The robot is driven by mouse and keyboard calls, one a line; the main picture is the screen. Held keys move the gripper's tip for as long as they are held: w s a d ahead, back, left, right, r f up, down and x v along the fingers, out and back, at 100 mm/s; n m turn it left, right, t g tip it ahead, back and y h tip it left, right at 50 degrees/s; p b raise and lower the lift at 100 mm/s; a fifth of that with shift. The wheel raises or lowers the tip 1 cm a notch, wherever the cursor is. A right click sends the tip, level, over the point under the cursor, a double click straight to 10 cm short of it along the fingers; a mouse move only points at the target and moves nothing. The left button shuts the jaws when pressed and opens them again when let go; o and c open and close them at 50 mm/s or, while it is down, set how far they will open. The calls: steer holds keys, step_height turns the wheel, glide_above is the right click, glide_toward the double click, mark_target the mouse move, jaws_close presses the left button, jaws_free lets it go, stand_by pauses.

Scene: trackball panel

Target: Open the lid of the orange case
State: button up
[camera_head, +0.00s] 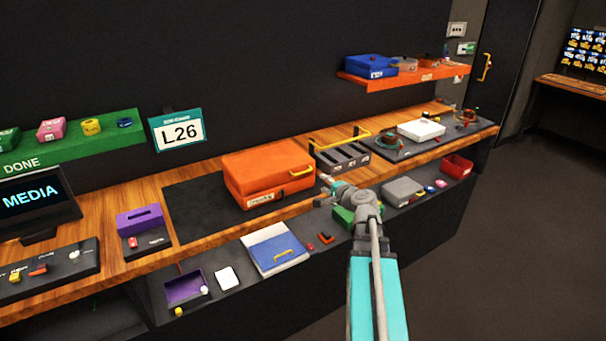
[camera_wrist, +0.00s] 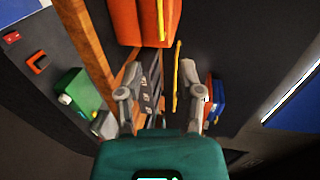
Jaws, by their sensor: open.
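The orange case (camera_head: 268,173) sits on a dark mat on the wooden bench, its lid down. It has a yellow handle (camera_head: 301,171) at its right side and a pale label on its front. My gripper (camera_head: 325,190) is just right of the case's front corner, apart from it as far as I can tell. In the wrist view the case (camera_wrist: 128,22) is at the top, with a yellow bar (camera_wrist: 177,80) running down near the fingers. My gripper (camera_wrist: 164,100) is open there, its two fingers spread with nothing between them.
A grey slotted rack (camera_head: 343,156) with a yellow bar stands right of the case. A lower ledge in front holds a blue-covered binder (camera_head: 274,250), a green box (camera_head: 343,215) and a grey box (camera_head: 402,191). An orange shelf (camera_head: 405,76) hangs above at the right.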

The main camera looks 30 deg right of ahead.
mark_target(303, 172)
steer(key=shift+w, duration=0.1)
steer(key=b+x, duration=0.3)
steer(key=x, duration=1)
steer(key=shift+w+f, duration=0.15)
steer(key=shift+w, duration=0.15)
steer(key=shift+c, duration=0.2)
jaws_close()
